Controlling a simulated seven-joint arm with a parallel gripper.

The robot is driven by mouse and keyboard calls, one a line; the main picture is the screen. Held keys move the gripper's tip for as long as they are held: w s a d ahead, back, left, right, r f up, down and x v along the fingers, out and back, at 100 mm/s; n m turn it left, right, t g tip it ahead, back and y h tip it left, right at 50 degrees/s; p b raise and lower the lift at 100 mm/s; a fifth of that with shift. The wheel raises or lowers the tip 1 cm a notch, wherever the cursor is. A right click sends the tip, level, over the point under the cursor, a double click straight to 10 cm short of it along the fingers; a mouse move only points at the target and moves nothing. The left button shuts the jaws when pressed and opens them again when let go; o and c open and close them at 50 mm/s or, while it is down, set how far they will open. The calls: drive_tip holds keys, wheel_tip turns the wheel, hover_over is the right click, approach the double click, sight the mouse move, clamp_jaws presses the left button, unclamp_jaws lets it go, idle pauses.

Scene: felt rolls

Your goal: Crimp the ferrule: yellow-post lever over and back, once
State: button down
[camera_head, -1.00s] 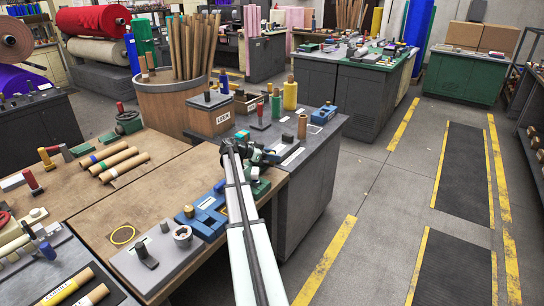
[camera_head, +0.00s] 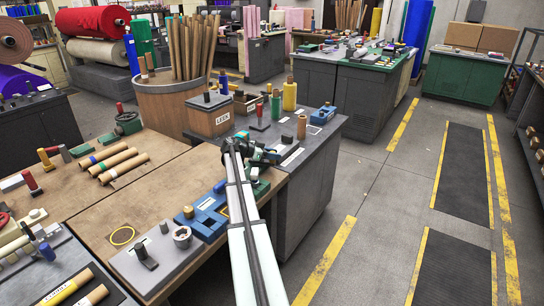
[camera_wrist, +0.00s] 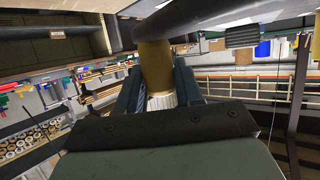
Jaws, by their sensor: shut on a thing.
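My gripper (camera_head: 264,156) is at the near edge of the grey bench in the head view, at the far end of my arm. In the wrist view, the two dark fingers of my gripper (camera_wrist: 157,84) are shut on a yellow-brown post (camera_wrist: 154,62), one on each side. A pale ribbed part shows below the post, between the fingers. A dark bar (camera_wrist: 215,18) crosses close to the post's end. In the head view my arm and gripper hide most of the lever, and I cannot make out the ferrule.
A blue fixture (camera_head: 210,214) and a grey plate with knobs (camera_head: 150,262) stand left of my arm. A yellow cylinder (camera_head: 290,96), a blue block (camera_head: 323,115) and a wooden box (camera_head: 208,117) stand beyond my gripper. The floor to the right is clear.

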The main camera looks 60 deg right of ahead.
drive_tip(key=shift+w, duration=0.1)
drive_tip(key=c, duration=0.8)
unclamp_jaws()
drive_tip(key=v, duration=1.3)
drive_tip(key=shift+w+a+r, duration=0.1)
drive_tip(key=shift+w+a, duration=0.1)
drive_tip(key=shift+a, duration=0.1)
